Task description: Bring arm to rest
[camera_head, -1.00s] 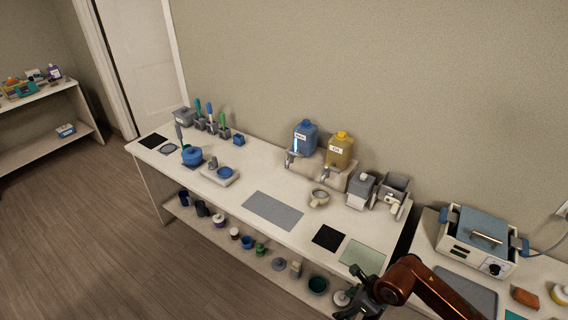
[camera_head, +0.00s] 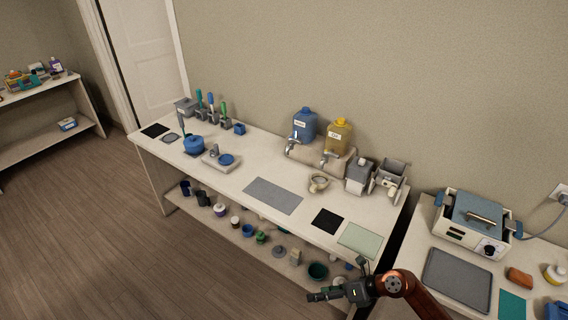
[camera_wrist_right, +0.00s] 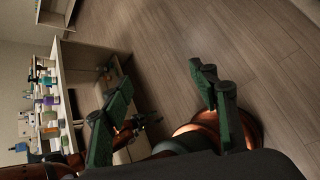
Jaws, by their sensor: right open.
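My right gripper (camera_head: 337,286) is in front of the near right end of the long white table, with its copper arm coming in from the bottom right. It is open and empty, its dark fingers apart. In the right wrist view the two green-black fingers (camera_wrist_right: 160,78) are spread wide with bare floor between them. A copper and black arm part (camera_wrist_right: 146,119) shows behind one finger there; it may be my left gripper, but its jaws cannot be made out. No left arm shows in the head view.
The long table (camera_head: 225,190) holds a blue pot (camera_head: 194,145), blue and yellow dispensers and flat mats. Its lower shelf holds several cups and jars close to my right gripper. A side table with a wax warmer (camera_head: 472,222) stands at right. The floor (camera_head: 120,240) is clear.

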